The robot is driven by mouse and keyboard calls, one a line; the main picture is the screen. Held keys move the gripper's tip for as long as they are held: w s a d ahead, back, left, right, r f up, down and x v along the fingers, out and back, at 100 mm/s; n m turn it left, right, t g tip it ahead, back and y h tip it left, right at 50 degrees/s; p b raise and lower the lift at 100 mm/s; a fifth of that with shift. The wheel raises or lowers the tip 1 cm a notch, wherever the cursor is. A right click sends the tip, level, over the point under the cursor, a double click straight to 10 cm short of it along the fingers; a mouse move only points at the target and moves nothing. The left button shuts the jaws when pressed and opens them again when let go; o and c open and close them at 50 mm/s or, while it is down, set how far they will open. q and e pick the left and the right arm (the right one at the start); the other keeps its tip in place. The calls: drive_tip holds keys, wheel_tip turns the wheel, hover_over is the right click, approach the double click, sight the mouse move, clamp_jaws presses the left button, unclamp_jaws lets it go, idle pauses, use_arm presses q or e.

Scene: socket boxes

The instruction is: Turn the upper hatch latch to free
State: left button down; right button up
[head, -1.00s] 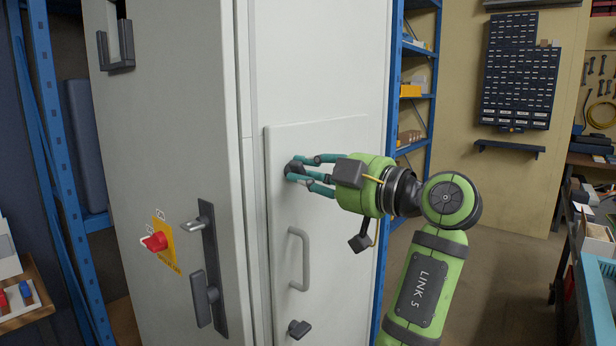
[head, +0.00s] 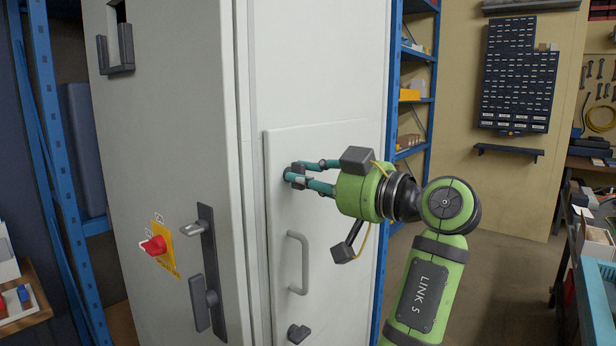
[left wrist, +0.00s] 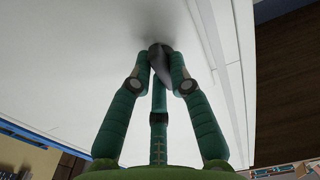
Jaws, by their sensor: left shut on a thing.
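The upper hatch latch (head: 289,172) is a small dark knob near the top left of the pale hatch (head: 340,225). My left gripper (head: 296,175) reaches it from the right, its teal fingers shut around the latch and hiding much of it. In the left wrist view, the dark latch (left wrist: 160,66) shows between the fingertips (left wrist: 160,72), its wing tilted against the pale panel. The exact angle of the latch is hard to read. My right gripper is not in view.
Below on the hatch are a grey pull handle (head: 303,262) and a dark lower latch (head: 298,333). The cabinet's left face carries a red switch (head: 155,245) and a dark lever handle (head: 207,290). Blue shelving (head: 414,100) stands behind. Open floor lies to the right.

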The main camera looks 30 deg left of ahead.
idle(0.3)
use_arm(q)
drive_tip(key=c, duration=1.1)
unclamp_jaws()
drive_tip(key=shift+c, duration=0.2)
drive_tip(key=d, duration=1.2)
drive_tip(key=shift+s, duration=0.45)
drive_tip(key=shift+f, duration=0.1)
